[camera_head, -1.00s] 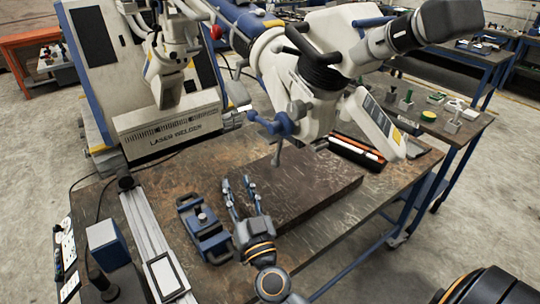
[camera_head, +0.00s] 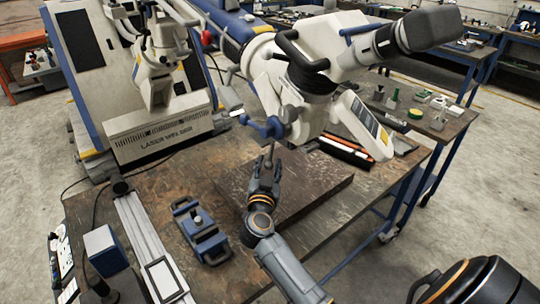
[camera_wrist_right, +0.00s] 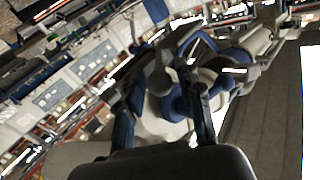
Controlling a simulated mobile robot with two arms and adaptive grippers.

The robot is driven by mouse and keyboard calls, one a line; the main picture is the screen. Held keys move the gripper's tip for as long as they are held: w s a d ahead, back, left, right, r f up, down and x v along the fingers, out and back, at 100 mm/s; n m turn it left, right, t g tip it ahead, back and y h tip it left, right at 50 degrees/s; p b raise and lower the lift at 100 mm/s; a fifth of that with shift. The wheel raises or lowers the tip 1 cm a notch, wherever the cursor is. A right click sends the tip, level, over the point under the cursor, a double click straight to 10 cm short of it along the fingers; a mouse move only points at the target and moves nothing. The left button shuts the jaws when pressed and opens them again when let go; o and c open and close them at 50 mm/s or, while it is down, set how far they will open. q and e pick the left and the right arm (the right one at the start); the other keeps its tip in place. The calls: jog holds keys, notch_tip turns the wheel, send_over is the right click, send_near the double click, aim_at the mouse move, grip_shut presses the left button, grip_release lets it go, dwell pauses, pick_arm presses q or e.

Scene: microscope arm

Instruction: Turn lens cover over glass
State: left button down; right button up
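The microscope arm's white head (camera_head: 300,88) hangs over the workbench, with blue knobs (camera_head: 264,128) on its lower left side. A thin grey piece (camera_head: 269,154) hangs below these knobs; I cannot tell for sure whether it is the lens cover. My right gripper (camera_head: 265,165) points up the bench with its fingertips just below or at this piece; contact cannot be told. In the right wrist view its two fingers (camera_wrist_right: 163,98) stand apart, with the blue and grey microscope parts (camera_wrist_right: 178,100) beyond them. The glass is not clearly visible. My left gripper is out of view.
A dark metal plate (camera_head: 315,190) lies on the bench below the head. A blue clamp block (camera_head: 201,230) sits left of my right gripper, and a metal rail (camera_head: 150,240) further left. The laser welder (camera_head: 165,138) stands behind. Orange and black trays (camera_head: 345,151) lie right.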

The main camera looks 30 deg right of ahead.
aim_at(270, 155)
jog(key=shift+x, duration=1.95)
grip_shut()
